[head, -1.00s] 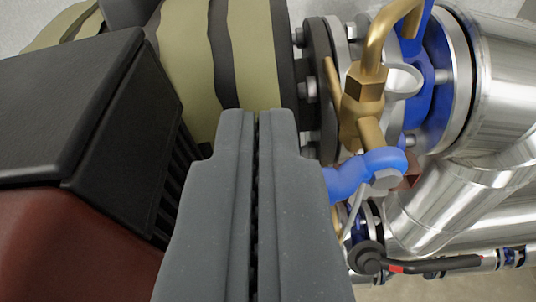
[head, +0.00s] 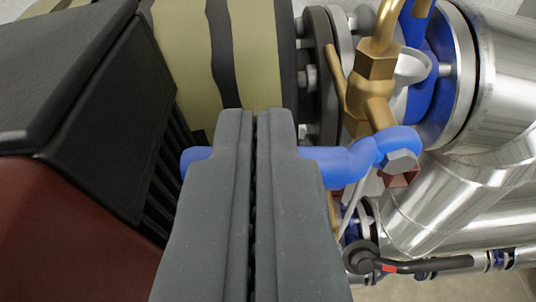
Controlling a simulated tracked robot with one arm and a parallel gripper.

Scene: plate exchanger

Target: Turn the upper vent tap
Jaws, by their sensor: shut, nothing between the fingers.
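The vent tap has a brass body (head: 376,80) with a bent brass spout, standing right of my gripper. Its blue lever (head: 340,167) runs leftward from a hex nut (head: 399,161) and passes behind my gripper. The lever's rounded tip shows again on the gripper's left side. My gripper (head: 255,114) is shut and empty, its two grey fingers pressed together and pointing up the picture. The fingers hide the middle of the lever. I cannot tell whether they touch it.
A black and dark red housing (head: 60,110) fills the left side. A yellow-green banded cylinder (head: 240,55) and a bolted flange (head: 318,80) lie beyond the fingertips. Shiny steel pipes (head: 500,100) fill the right. A lower valve with a black handle (head: 425,265) is at bottom right.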

